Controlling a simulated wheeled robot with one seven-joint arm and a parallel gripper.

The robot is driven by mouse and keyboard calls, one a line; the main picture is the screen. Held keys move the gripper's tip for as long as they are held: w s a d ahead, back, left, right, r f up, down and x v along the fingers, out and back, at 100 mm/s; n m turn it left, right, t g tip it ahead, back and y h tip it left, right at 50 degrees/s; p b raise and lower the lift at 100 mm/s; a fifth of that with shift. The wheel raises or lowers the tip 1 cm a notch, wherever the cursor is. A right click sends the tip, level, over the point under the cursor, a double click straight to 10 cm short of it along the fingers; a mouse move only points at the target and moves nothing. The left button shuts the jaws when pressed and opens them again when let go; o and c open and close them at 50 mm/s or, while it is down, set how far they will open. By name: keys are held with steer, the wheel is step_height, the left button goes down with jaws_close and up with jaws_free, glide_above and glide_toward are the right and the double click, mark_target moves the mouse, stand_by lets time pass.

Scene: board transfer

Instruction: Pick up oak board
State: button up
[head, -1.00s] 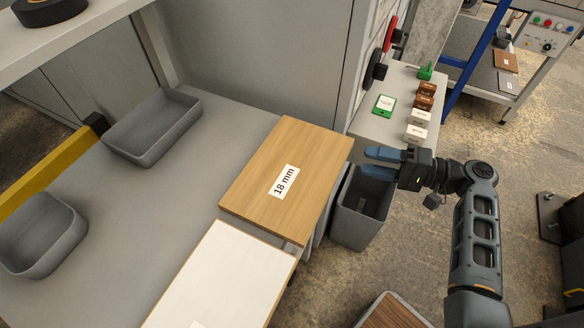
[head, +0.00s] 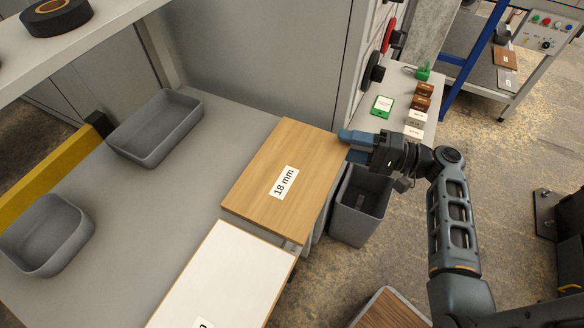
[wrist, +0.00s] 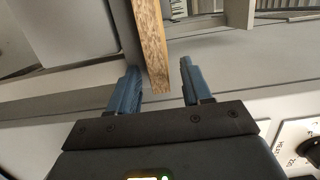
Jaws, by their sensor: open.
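The oak board (head: 262,203) is a light brown wooden panel with a white "18 mm" label. It lies flat on the grey bench with its right edge at the bench's edge. My gripper (head: 350,147) is open at the board's far right corner in the head view. In the wrist view the board's edge (wrist: 153,50) shows as a narrow wood strip between the two blue fingers of my gripper (wrist: 160,88). There is a gap on each side, wider to the right finger. Whether the fingertips reach past the edge is hard to tell.
A white board (head: 222,275) lies just in front of the oak board. Grey trays (head: 155,128) (head: 45,235) stand on the bench (head: 130,200) to the left. A grey bin (head: 360,205) stands below my gripper. A small side table (head: 405,88) holds small blocks beyond it.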

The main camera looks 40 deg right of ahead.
steer(key=shift+c, duration=0.5)
jaws_close()
steer(key=shift+r, duration=0.1)
step_height(320, 180, up, 16)
steer(key=p, duration=0.5)
stand_by(0.4)
stand_by(0.4)
